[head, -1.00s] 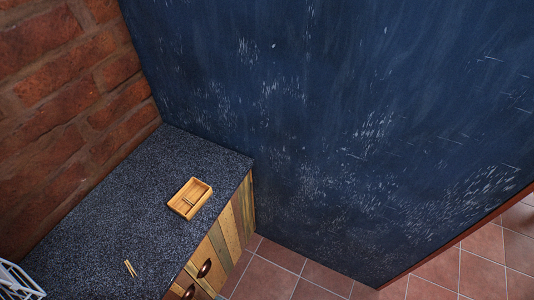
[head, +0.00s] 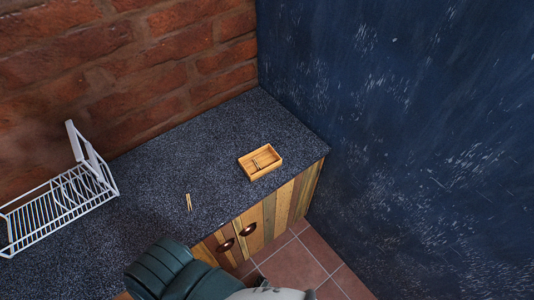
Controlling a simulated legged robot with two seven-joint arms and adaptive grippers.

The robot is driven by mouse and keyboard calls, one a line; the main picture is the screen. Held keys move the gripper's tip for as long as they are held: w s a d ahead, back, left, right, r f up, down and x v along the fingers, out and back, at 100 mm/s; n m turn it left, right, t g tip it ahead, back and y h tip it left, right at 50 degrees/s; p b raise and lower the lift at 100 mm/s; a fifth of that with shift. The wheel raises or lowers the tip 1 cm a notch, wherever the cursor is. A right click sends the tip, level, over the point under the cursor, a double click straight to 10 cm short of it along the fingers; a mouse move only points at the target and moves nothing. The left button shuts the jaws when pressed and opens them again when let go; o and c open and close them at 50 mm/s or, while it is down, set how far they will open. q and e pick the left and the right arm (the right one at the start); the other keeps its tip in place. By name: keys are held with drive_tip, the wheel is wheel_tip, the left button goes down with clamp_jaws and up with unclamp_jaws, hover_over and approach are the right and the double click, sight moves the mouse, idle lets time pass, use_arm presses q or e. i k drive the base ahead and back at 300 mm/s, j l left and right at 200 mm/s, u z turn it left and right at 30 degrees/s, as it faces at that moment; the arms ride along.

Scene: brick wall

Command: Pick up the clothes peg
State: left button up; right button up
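A small wooden clothes peg (head: 189,202) lies on the dark speckled countertop (head: 150,240), left of a small wooden tray. The peg is apart from the tray and from the white rack. A dark green and grey part of my own arm shows at the bottom of the head view, in front of the counter. Neither of my grippers is in view, so what they hold cannot be seen.
The wooden tray (head: 272,168) holds something small and thin. A white wire rack (head: 62,207) stands on the left of the counter. A brick wall (head: 170,55) and a dark blue wall (head: 430,130) close off the back and right. Cabinet doors (head: 270,222) face the front.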

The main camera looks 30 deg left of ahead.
sight(188, 196)
drive_tip(key=l+u, duration=0.1)
drive_tip(key=u, duration=0.75)
drive_tip(key=l+u, duration=0.1)
drive_tip(key=u, duration=0.3)
drive_tip(key=k+u, duration=0.1)
drive_tip(key=u, duration=0.75)
drive_tip(key=k+l, duration=0.05)
drive_tip(key=k, duration=0.05)
